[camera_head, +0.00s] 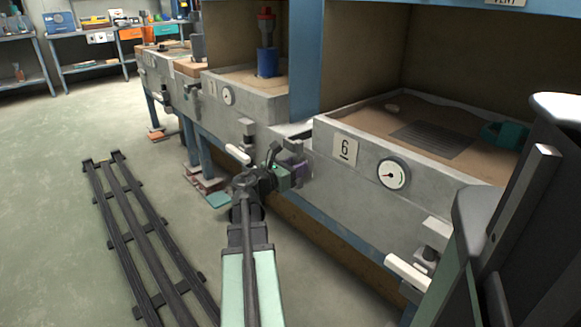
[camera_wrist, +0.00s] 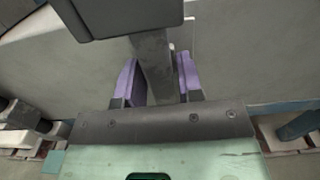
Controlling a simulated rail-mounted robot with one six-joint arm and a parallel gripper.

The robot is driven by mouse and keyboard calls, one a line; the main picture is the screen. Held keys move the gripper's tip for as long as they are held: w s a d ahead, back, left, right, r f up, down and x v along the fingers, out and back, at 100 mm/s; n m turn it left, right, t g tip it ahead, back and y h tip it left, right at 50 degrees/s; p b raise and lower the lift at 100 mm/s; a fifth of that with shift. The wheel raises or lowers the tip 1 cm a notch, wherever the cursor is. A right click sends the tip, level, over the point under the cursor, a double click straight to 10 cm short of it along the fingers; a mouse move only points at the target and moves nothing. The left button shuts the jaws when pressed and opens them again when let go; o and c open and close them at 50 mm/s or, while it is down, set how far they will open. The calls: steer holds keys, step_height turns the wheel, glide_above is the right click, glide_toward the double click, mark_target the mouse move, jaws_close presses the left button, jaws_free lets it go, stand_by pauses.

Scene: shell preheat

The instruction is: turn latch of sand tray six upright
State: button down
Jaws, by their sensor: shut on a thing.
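Sand tray six (camera_head: 345,172) is a grey, sand-filled box with a "6" plate and a round gauge on its front. My gripper (camera_head: 301,171) is at the left end of that front, low beside the tray's corner. In the wrist view, its purple fingers (camera_wrist: 158,82) are on either side of a grey bar (camera_wrist: 154,62), which looks like the latch lever. My gripper is shut on it. In the head view the fingers and wrist hide most of this latch, so its exact tilt is unclear. Another latch with a white handle (camera_head: 408,272) lies slanted at the tray's right end.
A neighbouring tray (camera_head: 250,104) with its own gauge stands farther left, with a white-handled latch (camera_head: 238,154) near its right end. A dark rail (camera_head: 150,235) runs along the floor at left. A dark upright shape blocks the right foreground. Open floor lies left of the rail.

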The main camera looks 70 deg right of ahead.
steer(key=c, duration=0.9)
jaws_free()
steer(key=v, duration=1.1)
